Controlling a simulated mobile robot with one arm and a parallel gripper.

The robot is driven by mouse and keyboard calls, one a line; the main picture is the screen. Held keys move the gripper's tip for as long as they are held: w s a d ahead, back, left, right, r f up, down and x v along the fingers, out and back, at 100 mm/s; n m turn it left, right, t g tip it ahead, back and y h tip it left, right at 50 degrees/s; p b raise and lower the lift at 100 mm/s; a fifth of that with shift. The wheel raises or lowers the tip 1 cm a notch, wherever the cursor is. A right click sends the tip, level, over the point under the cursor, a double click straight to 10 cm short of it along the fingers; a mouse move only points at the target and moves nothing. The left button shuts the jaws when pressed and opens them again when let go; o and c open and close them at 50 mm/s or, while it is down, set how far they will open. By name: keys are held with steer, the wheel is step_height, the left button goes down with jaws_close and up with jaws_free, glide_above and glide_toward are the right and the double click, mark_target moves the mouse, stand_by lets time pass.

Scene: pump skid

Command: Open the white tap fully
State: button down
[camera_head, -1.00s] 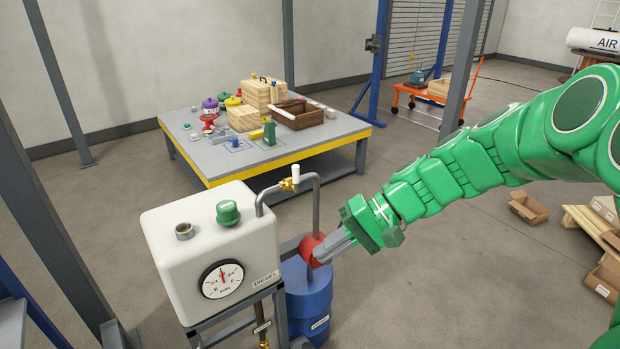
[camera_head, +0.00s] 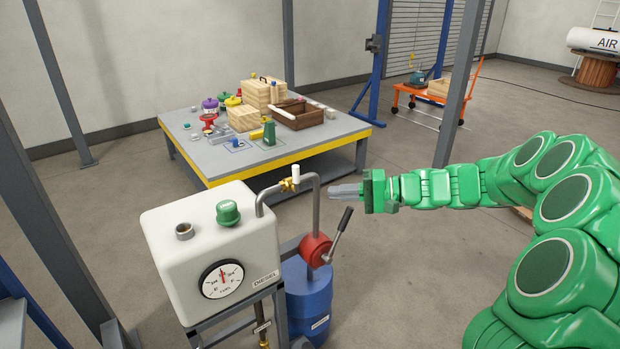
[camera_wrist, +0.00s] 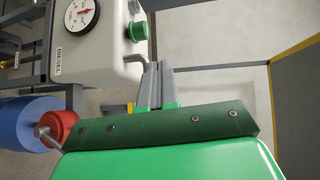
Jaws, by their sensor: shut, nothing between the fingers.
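The white tap (camera_head: 296,171) is a small white handle on a brass valve body, set in the grey pipe that runs from the white diesel tank (camera_head: 165,245) to the red pump. The handle stands upright in the head view. My gripper (camera_head: 332,190) is shut and empty, just right of the pipe's downward bend and a little lower than the tap, apart from the handle. In the wrist view, my gripper's fingers (camera_wrist: 158,66) lie together beside the tank. I cannot make out the tap in the wrist view.
The red pump (camera_head: 316,248) with its lever (camera_head: 343,226) stands below my gripper, above the blue drum (camera_head: 308,300). A green cap (camera_head: 228,212) and a gauge (camera_head: 222,279) are on the tank. A workbench (camera_head: 205,161) with several objects stands behind.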

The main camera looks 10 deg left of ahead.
mark_target(295, 177)
steer(key=w+d+f+m+t+y, duration=0.1)
steer(key=w+d+f+m+t, duration=0.1)
steer(key=w, duration=0.6)
steer(key=d+f+t, duration=0.1)
steer(key=d, duration=0.1)
steer(key=shift+w+d+f, duration=0.35)
steer(key=shift+w, duration=0.05)
steer(key=w+a, duration=0.2)
steer(key=a, duration=1.1)
steer(key=shift+w+a, duration=0.35)
steer(key=shift+a, duration=0.05)
